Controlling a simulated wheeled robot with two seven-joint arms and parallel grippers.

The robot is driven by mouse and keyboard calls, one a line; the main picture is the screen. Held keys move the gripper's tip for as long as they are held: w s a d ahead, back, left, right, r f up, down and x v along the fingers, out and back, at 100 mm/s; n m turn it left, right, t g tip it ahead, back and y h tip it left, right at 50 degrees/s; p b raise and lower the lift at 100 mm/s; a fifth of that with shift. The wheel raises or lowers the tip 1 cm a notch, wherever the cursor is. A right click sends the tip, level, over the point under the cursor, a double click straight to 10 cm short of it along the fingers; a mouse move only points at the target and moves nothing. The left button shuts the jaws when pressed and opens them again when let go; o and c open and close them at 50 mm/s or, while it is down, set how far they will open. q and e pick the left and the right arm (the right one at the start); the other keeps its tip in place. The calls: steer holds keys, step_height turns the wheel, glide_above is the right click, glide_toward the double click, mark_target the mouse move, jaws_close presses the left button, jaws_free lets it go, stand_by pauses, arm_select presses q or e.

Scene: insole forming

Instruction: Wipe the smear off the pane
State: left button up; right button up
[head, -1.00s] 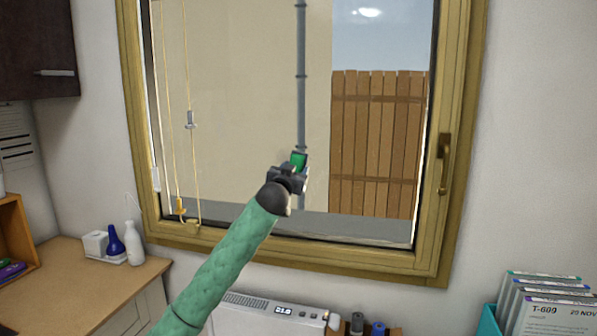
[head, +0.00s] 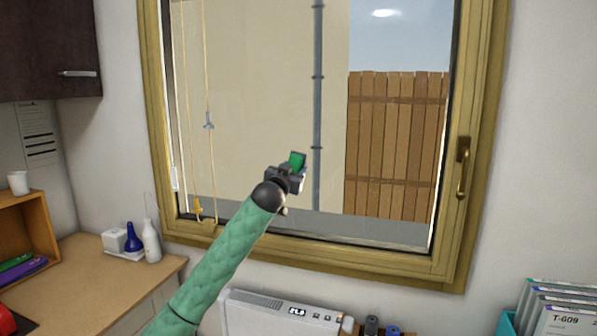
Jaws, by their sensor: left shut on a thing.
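The window pane (head: 265,100) fills the upper middle of the head view inside a yellowish wooden frame. My left gripper (head: 293,170) is in front of the lower middle of the pane, at the end of the green-sleeved arm. It is shut on a small green block-like thing (head: 297,160), which looks like a sponge or pad. I cannot tell whether the green pad touches the glass. No smear can be made out clearly on the pane. My right gripper is not in view.
Blind cords (head: 209,121) hang at the pane's left side. A window handle (head: 462,165) juts out on the right. A white heater (head: 280,312) stands below the sill. A wooden counter (head: 75,270) with small bottles (head: 151,241) is at the left.

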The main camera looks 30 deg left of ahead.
mark_target(328, 161)
arm_select(q)
steer(key=shift+s+a+r, duration=0.1)
steer(key=shift+a, duration=0.3)
steer(key=shift+a+r+p, duration=0.15)
steer(key=shift+r+p, duration=0.55)
steer(key=shift+r, duration=0.3)
steer(key=shift+w+d+f+p, duration=0.15)
steer(key=shift+w+d, duration=0.3)
steer(key=shift+d, duration=1.4)
steer(key=shift+w+d+r+p, duration=0.1)
steer(key=shift+w+d+p, duration=0.25)
steer(key=shift+d, duration=1.45)
steer(key=shift+w+d+f+p, duration=0.1)
steer(key=shift+w+d, duration=0.4)
steer(key=shift+d, duration=1.35)
steer(key=shift+s, duration=0.1)
steer(key=shift+r+v, duration=0.2)
steer(key=shift+v, duration=1.25)
steer(key=shift+r+v, duration=0.2)
steer(key=shift+v, duration=1.25)
steer(key=shift+r+p+v, duration=0.2)
steer(key=shift+p+v, duration=0.1)
steer(key=shift+v, duration=1.25)
steer(key=shift+d, duration=0.1)
